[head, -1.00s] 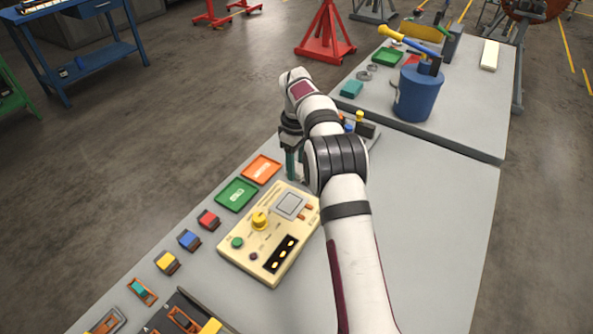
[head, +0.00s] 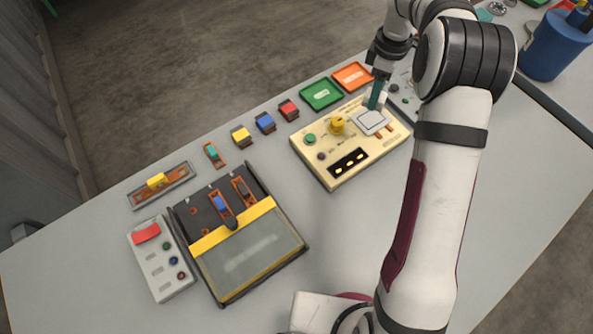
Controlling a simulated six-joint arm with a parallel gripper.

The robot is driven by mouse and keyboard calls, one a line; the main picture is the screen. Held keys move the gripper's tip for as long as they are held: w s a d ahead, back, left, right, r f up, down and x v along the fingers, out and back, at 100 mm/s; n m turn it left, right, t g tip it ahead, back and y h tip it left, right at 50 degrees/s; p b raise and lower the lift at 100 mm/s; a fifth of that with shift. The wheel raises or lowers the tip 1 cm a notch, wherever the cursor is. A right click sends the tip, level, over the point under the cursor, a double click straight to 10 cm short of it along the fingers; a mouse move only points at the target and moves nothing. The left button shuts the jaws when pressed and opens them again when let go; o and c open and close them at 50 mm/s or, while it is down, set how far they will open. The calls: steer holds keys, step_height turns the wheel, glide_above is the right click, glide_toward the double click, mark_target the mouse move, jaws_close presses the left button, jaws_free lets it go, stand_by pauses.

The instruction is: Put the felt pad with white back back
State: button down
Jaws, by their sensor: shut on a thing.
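My gripper (head: 374,106) has teal fingers pointing down over the far edge of the beige control box (head: 317,175), close to its pale square plate (head: 370,121). It is shut on a small whitish thing (head: 383,99), of which only a little shows beside the fingers. It is likely the felt pad with white back, but I cannot make out its felt side. I cannot tell whether it touches the box.
Green (head: 321,94) and orange (head: 353,76) trays lie behind the box. A black case (head: 277,205) with a clear lid lies front left. Bare table lies between case and box.

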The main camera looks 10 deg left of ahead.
steer(key=s+a+f+n, duration=0.1)
steer(key=s+a+n, duration=0.2)
steer(key=s+n, duration=0.45)
steer(key=s+a+n, duration=0.2)
steer(key=s+n, duration=0.3)
steer(key=s, duration=0.5)
glide_above(291, 181)
steer(key=f, duration=0.6)
steer(key=shift+s+d+f, duration=0.1)
steer(key=shift+d+f, duration=0.1)
steer(key=shift+d, duration=0.2)
steer(key=f, duration=0.2)
steer(key=a+f, duration=0.1)
steer(key=f, duration=0.1)
steer(key=shift+f, duration=0.25)
steer(key=shift+d, duration=0.1)
steer(key=shift+c, duration=1.7)
jaws_free()
steer(key=shift+f, duration=0.15)
